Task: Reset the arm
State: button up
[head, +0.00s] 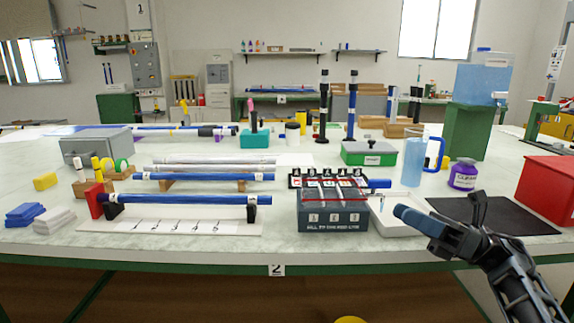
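My gripper (425,220) shows at the lower right, above the front right of the table. It is dark, with a dull blue end pointing left towards the white tray (391,227). Its arm comes in from the lower right corner. A blue rod (185,199) lies across black holders above a marked white strip. Another blue rod (205,177) rests on wooden blocks behind it.
A dark slotted box (333,221) stands left of the tray. A black mat (495,216), a purple jar (463,174), a clear jug (413,165) and a red box (547,190) are near my gripper.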

jog(key=s+a+f+m+t+h+b, duration=0.2)
jog(key=s+a+f+m+t+h, duration=0.15)
jog(key=s+f+m+t, duration=0.6)
jog(key=s+a+f+m+t+h+b, duration=0.1)
jog(key=s+a+f+m+t+h, duration=0.35)
jog(key=m+t, duration=0.8)
jog(key=s+d+f+m+g+h+b, duration=0.1)
jog(key=s+d+f+m+g+h, duration=0.15)
jog(key=s+m+h, duration=0.45)
jog(key=s+d+f+m+g+h+b, duration=0.1)
jog(key=s+f+m+h+b, duration=0.15)
jog(key=s+m, duration=0.75)
jog(key=s+d+f+m+g+h, duration=0.2)
jog(key=s+f+m+h, duration=0.25)
jog(key=s+m, duration=0.4)
jog(key=s+d+r+m+g+b, duration=0.15)
jog(key=s+g, duration=0.25)
jog(key=s, duration=0.6)
notch_tip(320, 180, up, 20)
jog(key=p, duration=2)
jog(key=shift+w+r, duration=0.2)
jog(key=shift+w, duration=0.1)
